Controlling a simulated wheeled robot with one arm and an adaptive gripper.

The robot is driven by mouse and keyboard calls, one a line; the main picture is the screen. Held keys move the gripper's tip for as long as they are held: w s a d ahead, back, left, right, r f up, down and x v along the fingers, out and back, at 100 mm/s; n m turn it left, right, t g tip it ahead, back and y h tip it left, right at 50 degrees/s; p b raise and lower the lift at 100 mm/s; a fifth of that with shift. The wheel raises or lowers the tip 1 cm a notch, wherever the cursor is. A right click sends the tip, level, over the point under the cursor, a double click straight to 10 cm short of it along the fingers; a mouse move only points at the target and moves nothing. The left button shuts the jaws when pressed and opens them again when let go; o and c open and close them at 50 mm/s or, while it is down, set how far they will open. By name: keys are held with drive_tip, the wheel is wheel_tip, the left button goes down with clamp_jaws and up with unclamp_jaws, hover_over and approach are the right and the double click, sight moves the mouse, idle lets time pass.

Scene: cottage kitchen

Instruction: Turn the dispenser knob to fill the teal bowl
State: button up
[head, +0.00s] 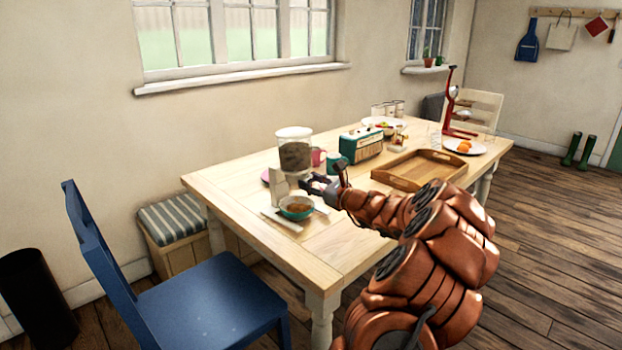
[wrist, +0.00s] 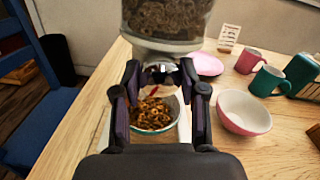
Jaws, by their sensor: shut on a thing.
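The cereal dispenser (head: 295,153) stands on the table with a clear hopper of brown cereal, also seen at the top of the wrist view (wrist: 165,18). Its dark, shiny knob (wrist: 160,76) sits under the hopper. My gripper (wrist: 160,72) is shut on the knob, with one finger on each side. In the head view, my gripper (head: 310,183) is at the dispenser's right side. The teal bowl (head: 296,208) is below the spout; in the wrist view, the bowl (wrist: 152,129) holds brown cereal rings. My fingers hide part of its rim.
A pink-and-white bowl (wrist: 243,112) stands right of my gripper. A pink mug (wrist: 248,61), a teal mug (wrist: 269,81) and a pink plate (wrist: 207,64) are behind. A blue chair (head: 205,300) stands in front.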

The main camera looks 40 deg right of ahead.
drive_tip(key=shift+f+m+p, duration=0.25)
drive_tip(key=shift+m+p, duration=0.25)
drive_tip(key=shift+p, duration=0.5)
drive_tip(key=m+p, duration=0.1)
drive_tip(key=p, duration=0.2)
drive_tip(key=shift+a+f+m+p, duration=0.1)
drive_tip(key=shift+f+m+p, duration=0.05)
drive_tip(key=shift+m+p, duration=0.15)
drive_tip(key=shift+f+m+p, duration=0.1)
drive_tip(key=shift+m+p, duration=0.2)
drive_tip(key=shift+p, duration=0.15)
drive_tip(key=shift+a+f, duration=0.1)
drive_tip(key=shift+f, duration=0.05)
drive_tip(key=o, duration=1.2)
drive_tip(key=shift+c, duration=0.2)
drive_tip(key=shift+s, duration=0.1)
drive_tip(key=s, duration=1.1)
drive_tip(key=shift+s, duration=0.4)
